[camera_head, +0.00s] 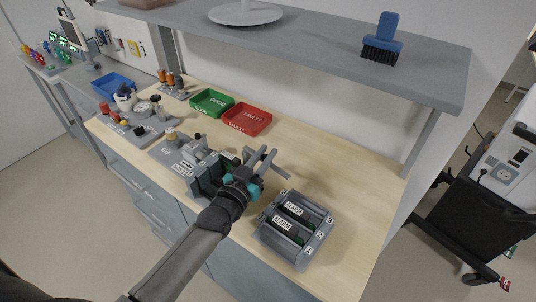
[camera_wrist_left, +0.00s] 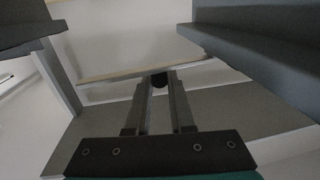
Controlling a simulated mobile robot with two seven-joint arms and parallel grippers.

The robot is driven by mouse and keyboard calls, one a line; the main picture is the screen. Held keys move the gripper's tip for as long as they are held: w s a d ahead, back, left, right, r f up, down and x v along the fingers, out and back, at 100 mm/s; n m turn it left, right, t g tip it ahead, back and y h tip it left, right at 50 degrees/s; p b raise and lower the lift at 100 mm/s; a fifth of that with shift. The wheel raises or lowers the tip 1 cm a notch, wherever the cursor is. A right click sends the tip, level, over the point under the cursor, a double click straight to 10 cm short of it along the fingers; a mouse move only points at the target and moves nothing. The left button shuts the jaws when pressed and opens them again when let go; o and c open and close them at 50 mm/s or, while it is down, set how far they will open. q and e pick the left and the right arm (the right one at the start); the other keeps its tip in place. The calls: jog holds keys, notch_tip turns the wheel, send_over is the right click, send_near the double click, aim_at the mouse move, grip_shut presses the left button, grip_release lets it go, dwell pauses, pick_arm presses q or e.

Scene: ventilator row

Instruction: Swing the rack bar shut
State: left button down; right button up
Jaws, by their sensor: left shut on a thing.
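A grey rack (camera_head: 205,178) with upright slots stands on the wooden bench, just left of my left gripper (camera_head: 267,160). My left gripper is shut, and in the left wrist view the dark round end of the rack bar (camera_wrist_left: 160,80) shows between its fingertips. The rest of the bar is hard to make out, and my gripper and arm hide part of the rack. I cannot tell the bar's exact angle. My right gripper is not in view.
A second grey rack (camera_head: 305,250) with ALARM modules and numbered slots stands right of my gripper. A green tray (camera_head: 212,102) and a red tray (camera_head: 247,118) lie behind. A grey shelf (camera_head: 330,48) with a blue brush (camera_head: 383,38) overhangs the bench.

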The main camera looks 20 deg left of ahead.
pick_arm(q)
jog(key=c, duration=0.8)
grip_release()
jog(key=shift+o, duration=0.2)
jog(key=s+a, duration=0.1)
jog(key=s, duration=1.4)
jog(key=shift+p, duration=0.35)
jog(key=shift+a, duration=0.1)
